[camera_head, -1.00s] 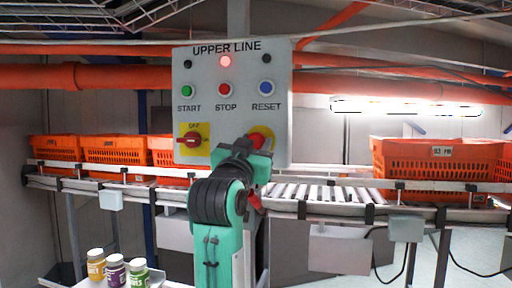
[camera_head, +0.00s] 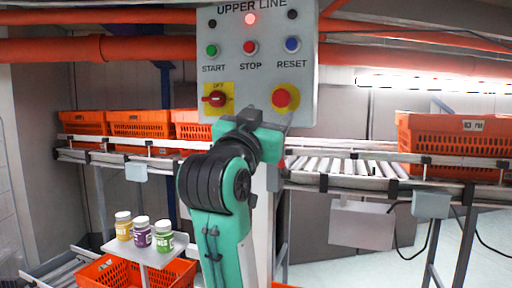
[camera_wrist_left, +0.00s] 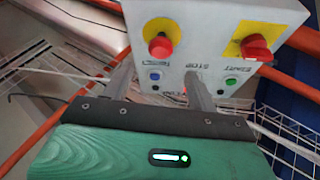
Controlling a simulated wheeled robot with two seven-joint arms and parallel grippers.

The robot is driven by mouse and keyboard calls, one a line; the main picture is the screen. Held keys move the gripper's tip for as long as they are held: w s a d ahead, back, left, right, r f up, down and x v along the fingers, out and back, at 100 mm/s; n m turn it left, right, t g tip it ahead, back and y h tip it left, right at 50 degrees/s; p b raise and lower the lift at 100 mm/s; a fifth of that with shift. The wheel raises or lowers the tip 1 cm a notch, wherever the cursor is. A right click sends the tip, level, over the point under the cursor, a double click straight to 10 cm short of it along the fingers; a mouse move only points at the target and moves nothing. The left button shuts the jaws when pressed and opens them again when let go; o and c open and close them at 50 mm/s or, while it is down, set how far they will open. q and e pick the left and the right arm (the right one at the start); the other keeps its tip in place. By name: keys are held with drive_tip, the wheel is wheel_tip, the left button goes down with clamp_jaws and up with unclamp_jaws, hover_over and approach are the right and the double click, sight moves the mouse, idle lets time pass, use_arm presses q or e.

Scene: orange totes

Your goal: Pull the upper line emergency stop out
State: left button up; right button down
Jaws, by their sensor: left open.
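The upper line emergency stop (camera_head: 281,98) is a red mushroom button on a yellow plate at the lower right of the grey control panel (camera_head: 262,75). It also shows in the left wrist view (camera_wrist_left: 160,46), where the panel appears upside down. My left gripper (camera_head: 262,117) is open and empty, just below the button in the head view. In the left wrist view its two grey fingers stand apart, with the button beyond them, not between them. I cannot tell whether the button is pressed in. My right gripper is not in view.
A red rotary switch (camera_head: 217,98) sits left of the button, below green, red and blue push buttons. The top red lamp (camera_head: 250,19) glows. Behind is a roller conveyor (camera_head: 345,168) with orange totes (camera_head: 455,135). Several bottles (camera_head: 143,232) stand on a small shelf lower left.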

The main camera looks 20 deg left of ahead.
use_arm(q)
drive_tip(key=b+v, duration=0.1)
drive_tip(key=v, duration=0.4)
drive_tip(key=shift+s+b, duration=0.25)
drive_tip(key=shift+b, duration=0.15)
drive_tip(key=shift+f, duration=0.1)
